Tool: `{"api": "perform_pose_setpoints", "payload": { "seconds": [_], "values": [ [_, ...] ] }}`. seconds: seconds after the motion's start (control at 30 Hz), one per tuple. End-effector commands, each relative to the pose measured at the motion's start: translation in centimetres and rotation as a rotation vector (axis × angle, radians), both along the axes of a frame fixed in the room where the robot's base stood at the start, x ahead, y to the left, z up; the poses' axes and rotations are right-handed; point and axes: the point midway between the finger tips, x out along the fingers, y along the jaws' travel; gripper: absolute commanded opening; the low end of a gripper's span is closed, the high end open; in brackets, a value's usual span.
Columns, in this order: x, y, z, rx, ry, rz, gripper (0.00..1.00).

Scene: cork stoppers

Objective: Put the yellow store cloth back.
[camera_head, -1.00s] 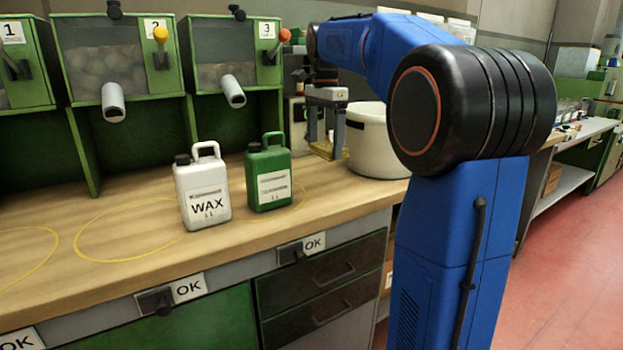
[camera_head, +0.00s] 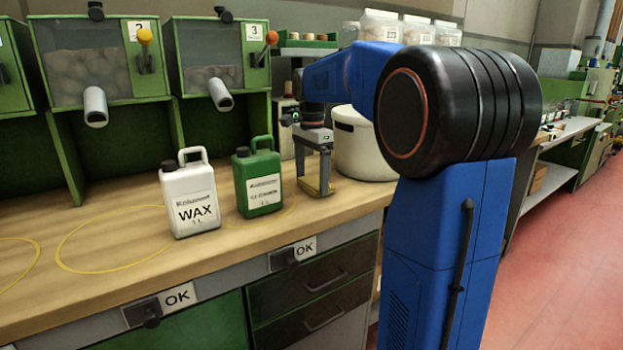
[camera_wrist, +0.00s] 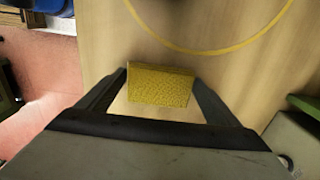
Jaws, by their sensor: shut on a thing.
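My gripper (camera_head: 317,186) is shut on the yellow cloth (camera_head: 314,190), low over the right part of the wooden worktop (camera_head: 115,285). In the wrist view the cloth (camera_wrist: 160,86) is a small folded yellow block between my two fingers (camera_wrist: 160,98). A yellow ring line (camera_wrist: 225,48) on the worktop shows above it. I cannot tell whether the cloth touches the worktop.
A green canister (camera_head: 258,180) stands left of my gripper, and a white WAX canister (camera_head: 189,195) beyond it. A white pot (camera_head: 362,150) is close behind and right. Dispensers with spouts (camera_head: 220,95) line the back. Left worktop is clear.

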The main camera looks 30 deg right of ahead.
Motion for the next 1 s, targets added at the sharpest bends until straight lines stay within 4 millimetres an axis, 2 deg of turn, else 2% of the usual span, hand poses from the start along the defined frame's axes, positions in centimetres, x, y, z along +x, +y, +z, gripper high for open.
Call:
{"api": "perform_pose_setpoints", "payload": {
  "seconds": [0.33,0.37,0.4,0.43,0.77,0.87,1.0],
  "values": [
    [0.0,0.0,-0.3,0.0,0.0,0.0,0.67],
    [0.0,0.0,-0.3,0.0,0.0,0.0,0.88],
    [0.0,0.0,-0.3,0.0,-0.001,0.0,0.97],
    [0.0,0.0,-0.3,0.0,-0.001,0.0,1.0],
    [0.0,0.0,0.2,0.0,-0.001,0.0,1.0],
    [0.1,0.0,1.3,-0.001,-0.003,0.0,1.0],
    [0.1,0.0,3.8,-0.001,-0.003,0.0,1.0]
  ]
}}
